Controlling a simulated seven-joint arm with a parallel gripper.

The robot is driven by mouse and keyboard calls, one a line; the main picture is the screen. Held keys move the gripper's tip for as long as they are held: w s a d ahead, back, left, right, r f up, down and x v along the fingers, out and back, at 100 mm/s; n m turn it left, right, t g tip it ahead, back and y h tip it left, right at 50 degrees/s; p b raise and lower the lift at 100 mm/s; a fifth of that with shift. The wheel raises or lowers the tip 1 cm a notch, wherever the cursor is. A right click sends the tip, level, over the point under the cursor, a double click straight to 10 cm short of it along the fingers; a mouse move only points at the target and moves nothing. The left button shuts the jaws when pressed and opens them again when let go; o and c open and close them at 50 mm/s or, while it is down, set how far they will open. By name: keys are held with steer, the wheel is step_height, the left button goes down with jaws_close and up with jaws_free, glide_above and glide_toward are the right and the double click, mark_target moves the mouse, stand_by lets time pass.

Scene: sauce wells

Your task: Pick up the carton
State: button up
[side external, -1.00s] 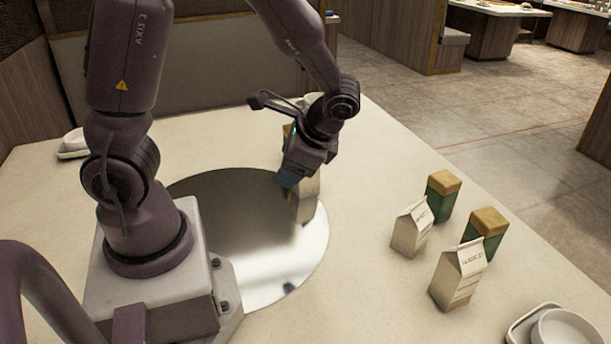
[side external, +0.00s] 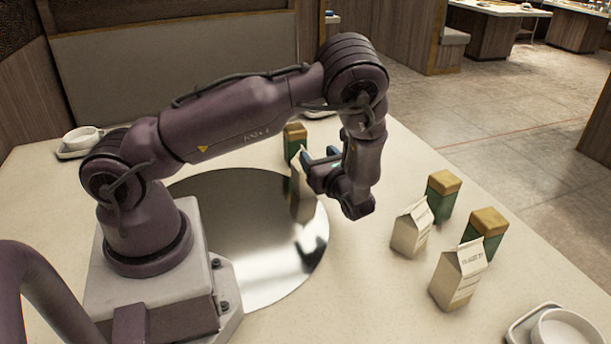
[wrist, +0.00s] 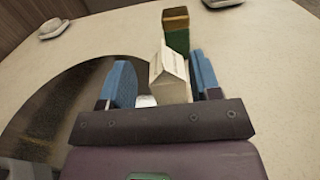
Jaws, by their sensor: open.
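A white gable-topped carton (wrist: 170,80) shows in the wrist view between the two blue fingers of my open gripper (wrist: 163,76). Gaps show on both sides of it, wider on the left. Its lower part is hidden by the gripper body. In the side external view this carton (side external: 299,180) stands upright at the right rim of the round mirror plate, partly hidden by my gripper (side external: 318,160), which comes in low from the right. I cannot tell whether a finger touches it. Two more white cartons (side external: 411,228) (side external: 458,277) stand upright at the right.
A green box with a tan top (side external: 294,143) stands just behind the carton, also in the wrist view (wrist: 176,30). Two similar green boxes (side external: 441,200) (side external: 488,228) stand at the right. Bowls (side external: 565,330) (side external: 82,138) sit near the table edges.

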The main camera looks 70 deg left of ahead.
mark_target(299, 185)
steer(key=a+f, duration=0.1)
steer(key=a, duration=0.1)
steer(key=a+f, duration=0.1)
steer(key=a, duration=0.2)
steer(key=a+f, duration=0.1)
steer(key=a, duration=0.1)
steer(key=shift+s+a, duration=0.2)
steer(key=shift+a, duration=0.05)
steer(key=shift+c, duration=0.4)
jaws_close()
